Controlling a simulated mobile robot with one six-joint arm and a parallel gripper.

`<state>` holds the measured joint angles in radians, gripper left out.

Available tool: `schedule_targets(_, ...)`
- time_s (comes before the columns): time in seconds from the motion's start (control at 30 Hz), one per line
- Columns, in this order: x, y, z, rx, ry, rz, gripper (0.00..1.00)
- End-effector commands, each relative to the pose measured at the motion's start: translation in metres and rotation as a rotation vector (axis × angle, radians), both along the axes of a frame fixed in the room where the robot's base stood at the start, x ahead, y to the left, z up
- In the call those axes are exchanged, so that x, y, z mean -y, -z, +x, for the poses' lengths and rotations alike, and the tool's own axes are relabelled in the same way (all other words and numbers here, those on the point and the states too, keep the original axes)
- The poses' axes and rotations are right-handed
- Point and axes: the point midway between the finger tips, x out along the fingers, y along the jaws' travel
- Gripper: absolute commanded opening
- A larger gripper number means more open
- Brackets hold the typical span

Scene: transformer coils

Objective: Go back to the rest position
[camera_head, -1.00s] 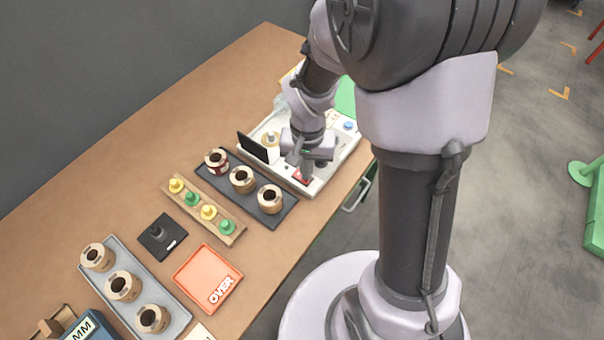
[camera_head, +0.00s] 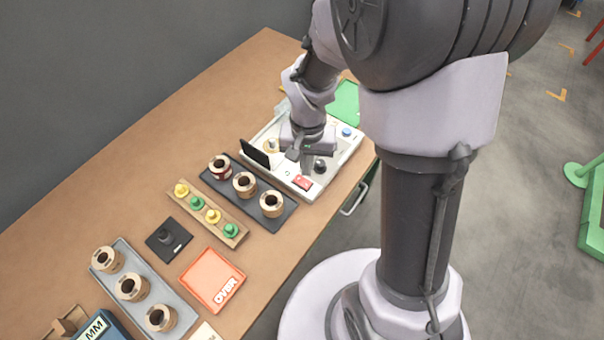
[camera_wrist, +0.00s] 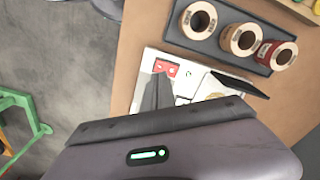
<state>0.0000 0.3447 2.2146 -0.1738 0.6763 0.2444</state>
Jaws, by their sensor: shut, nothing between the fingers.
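My gripper (camera_head: 304,160) is shut and empty. In the head view it hangs over the white machine (camera_head: 345,156), pointing down. The machine has a black upright screen (camera_head: 255,153), a red switch (camera_head: 302,183), a black knob (camera_head: 320,165) and a blue button (camera_head: 346,132). In the wrist view the closed fingers (camera_wrist: 158,88) reach toward the red switch (camera_wrist: 165,67) on the machine's panel. I cannot tell from this view how large the gap is between fingertips and panel. Part of the machine is hidden behind my gripper.
A dark tray (camera_head: 284,222) with three coils stands beside the machine. A wooden strip (camera_head: 240,239) holds several yellow and green pegs. The table's far left area (camera_head: 130,160) is clear.

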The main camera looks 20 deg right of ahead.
Motion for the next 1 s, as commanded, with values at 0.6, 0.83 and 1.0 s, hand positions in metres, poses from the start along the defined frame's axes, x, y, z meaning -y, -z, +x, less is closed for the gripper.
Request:
schedule_targets(0.6,-0.001,-0.028,-0.001,0.019,0.002,0.004,0.00)
schedule_targets(0.83,-0.017,-0.156,-0.052,0.277,0.002,0.077,0.00)
schedule_targets(1.0,-0.033,-0.207,-0.106,0.451,-0.022,0.138,0.00)
